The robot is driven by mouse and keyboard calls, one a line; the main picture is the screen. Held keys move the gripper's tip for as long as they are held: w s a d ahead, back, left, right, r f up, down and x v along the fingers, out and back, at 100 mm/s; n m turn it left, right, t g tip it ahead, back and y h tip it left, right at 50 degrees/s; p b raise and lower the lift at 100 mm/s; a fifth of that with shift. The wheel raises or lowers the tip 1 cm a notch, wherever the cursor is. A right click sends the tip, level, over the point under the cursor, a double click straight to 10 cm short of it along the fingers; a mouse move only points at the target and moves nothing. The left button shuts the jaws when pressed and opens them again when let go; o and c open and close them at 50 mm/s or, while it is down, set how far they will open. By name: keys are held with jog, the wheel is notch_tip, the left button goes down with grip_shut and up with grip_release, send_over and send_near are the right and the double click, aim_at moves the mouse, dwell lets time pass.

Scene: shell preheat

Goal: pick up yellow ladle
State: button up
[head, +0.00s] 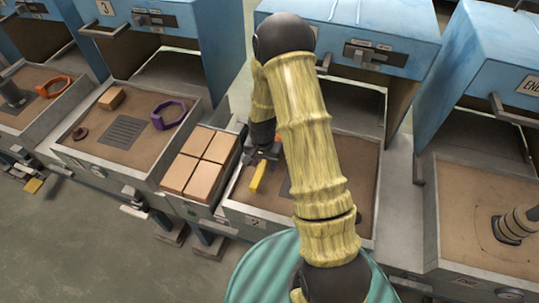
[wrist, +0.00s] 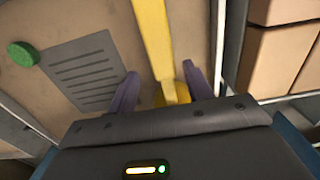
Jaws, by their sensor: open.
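The yellow ladle (head: 258,177) lies in the sand-coloured tray (head: 262,197) just right of the box of blocks in the head view. In the wrist view its long straight handle (wrist: 152,38) runs from the top edge down between my two fingers, and part of its yellow end shows at the gripper's base. My gripper (wrist: 160,77) is open, with one finger on each side of the ladle and a gap beside each. In the head view my gripper (head: 264,152) is over the tray at the ladle's far end. My arm hides much of this tray.
A grey slotted plate (wrist: 80,75) and a green disc (wrist: 22,54) lie in the same tray. A box of tan blocks (head: 201,159) stands close on the left. Further left, another tray holds a purple ring (head: 169,113). Blue hoods (head: 395,25) stand behind the trays.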

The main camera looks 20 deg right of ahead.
jog(key=shift+f, duration=0.1)
jog(key=shift+w+a+f+p, duration=0.15)
jog(key=shift+f+p, duration=0.1)
jog(key=shift+f, duration=1)
jog(key=shift+a+f+p, duration=0.1)
jog(key=shift+f+p, duration=0.15)
jog(key=shift+f, duration=1)
grip_shut()
jog(key=shift+r, duration=0.1)
notch_tip(320, 180, up, 10)
jog(key=shift+f+b, duration=0.1)
jog(key=shift+b, duration=0.35)
jog(key=shift+w, duration=0.1)
